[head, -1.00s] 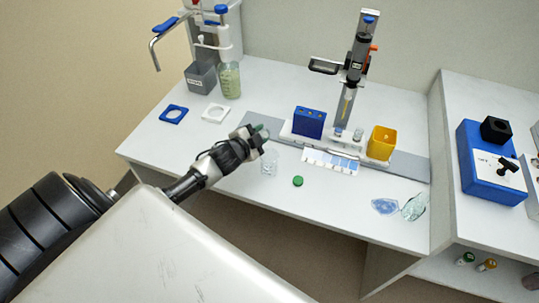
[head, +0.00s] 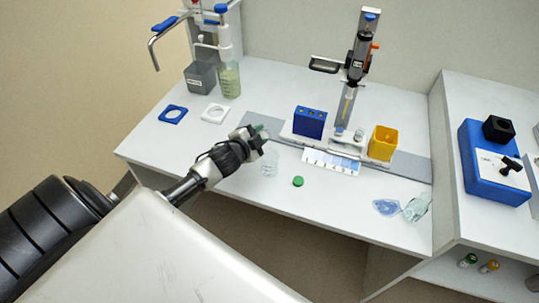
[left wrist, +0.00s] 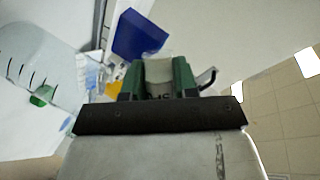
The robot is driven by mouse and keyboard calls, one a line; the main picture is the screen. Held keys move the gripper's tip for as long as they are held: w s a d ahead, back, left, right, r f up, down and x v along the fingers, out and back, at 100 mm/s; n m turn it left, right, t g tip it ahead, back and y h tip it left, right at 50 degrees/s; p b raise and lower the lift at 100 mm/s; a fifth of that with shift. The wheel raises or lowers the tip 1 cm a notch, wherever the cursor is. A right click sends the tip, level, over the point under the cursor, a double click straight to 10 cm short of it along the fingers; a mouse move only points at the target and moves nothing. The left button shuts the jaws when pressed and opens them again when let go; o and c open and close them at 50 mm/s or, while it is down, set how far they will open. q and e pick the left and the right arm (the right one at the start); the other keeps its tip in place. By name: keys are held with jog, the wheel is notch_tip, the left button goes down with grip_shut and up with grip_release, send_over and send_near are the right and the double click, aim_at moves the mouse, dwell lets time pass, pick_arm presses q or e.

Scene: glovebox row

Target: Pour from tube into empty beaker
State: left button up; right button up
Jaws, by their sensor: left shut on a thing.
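My left gripper (head: 261,138) is shut on a tube, held just above and beside a clear beaker (head: 269,165) on the bench. In the left wrist view the tube (left wrist: 158,70) is a pale, see-through piece between the green fingers. Its contents and exact tilt are hard to make out. The beaker (left wrist: 25,60), with dark graduation marks, fills the left of that view; I see no liquid in it. A green cap (head: 298,181) lies on the bench right of the beaker. My right gripper is not in view.
A blue tube rack (head: 309,122), a yellow container (head: 382,143) and a pipette stand (head: 352,80) are behind. A graduated bottle of pale green liquid (head: 229,80) stands at the back left. Clear bluish items (head: 386,207) lie at the front right. The front middle bench is open.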

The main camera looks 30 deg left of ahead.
pick_arm(q)
jog(key=shift+a+f+b, duration=0.1)
jog(key=shift+f+b, duration=0.15)
jog(key=shift+b, duration=0.5)
dwell(0.3)
jog(key=shift+a+r+m+t+y+b, duration=0.1)
jog(key=shift+r+m+t+y+b, duration=0.25)
jog(key=shift+m+b, duration=0.6)
jog(key=shift+r+m+t+y+b, duration=0.35)
jog(key=shift+m+b, duration=0.3)
jog(key=shift+b, duration=0.45)
dwell(3.3)
jog(key=shift+r+m, duration=0.3)
dwell(1.3)
